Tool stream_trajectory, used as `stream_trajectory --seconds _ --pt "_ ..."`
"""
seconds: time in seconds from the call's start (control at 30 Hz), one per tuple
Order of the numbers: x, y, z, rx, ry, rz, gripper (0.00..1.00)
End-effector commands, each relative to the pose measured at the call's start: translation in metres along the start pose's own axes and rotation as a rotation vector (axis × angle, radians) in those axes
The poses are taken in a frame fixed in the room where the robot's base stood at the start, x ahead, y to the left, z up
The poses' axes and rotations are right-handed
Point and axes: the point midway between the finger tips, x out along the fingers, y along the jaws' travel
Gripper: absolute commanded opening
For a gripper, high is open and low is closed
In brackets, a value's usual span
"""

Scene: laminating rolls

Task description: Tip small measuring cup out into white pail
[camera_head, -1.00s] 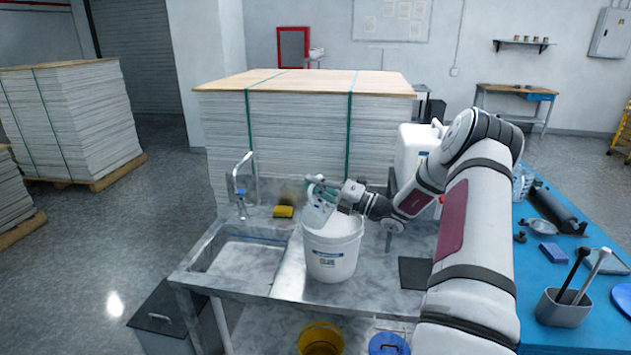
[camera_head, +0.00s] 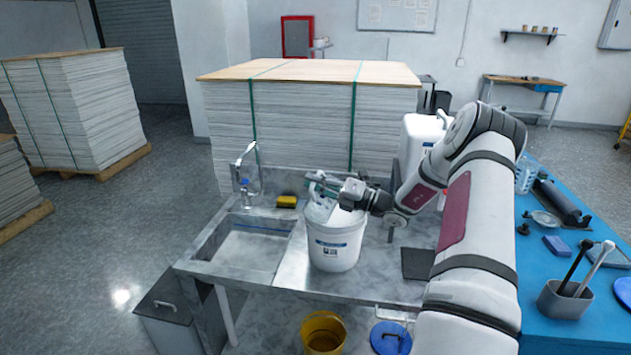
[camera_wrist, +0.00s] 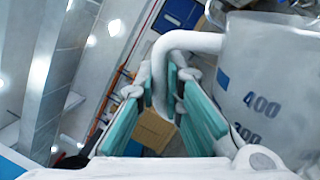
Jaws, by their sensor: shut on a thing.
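The white pail (camera_head: 336,252) with a blue-and-white label stands upright on the bench, right of the sink. My gripper (camera_head: 322,183) is above the pail's rim. It is shut on the handle of the small measuring cup (camera_head: 317,211), which is tilted at the pail's mouth, its lower part overlapping the rim. In the wrist view the cup (camera_wrist: 262,75) is at the right, pale with 400 and 300 marks, and its handle runs between the teal fingers of my gripper (camera_wrist: 165,95). I cannot see the cup's contents or any stream.
The sink (camera_head: 245,240) with a tap (camera_head: 245,170) lies left of the pail, with a yellow sponge (camera_head: 287,201) behind. A white jug (camera_head: 420,145) stands behind my arm. A stack of sheets (camera_head: 305,120) is behind the bench. A yellow bucket (camera_head: 323,335) is below.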

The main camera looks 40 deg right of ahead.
Motion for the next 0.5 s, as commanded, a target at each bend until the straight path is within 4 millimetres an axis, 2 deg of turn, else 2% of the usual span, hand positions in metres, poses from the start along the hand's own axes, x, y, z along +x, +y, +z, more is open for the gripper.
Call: stream_trajectory --seconds 0.27,0.5 --pt "-0.0004 0.0003 -0.0007 -0.008 0.003 0.0 0.0" --pt "-0.0012 0.001 -0.0089 -0.091 0.033 0.0 0.0"
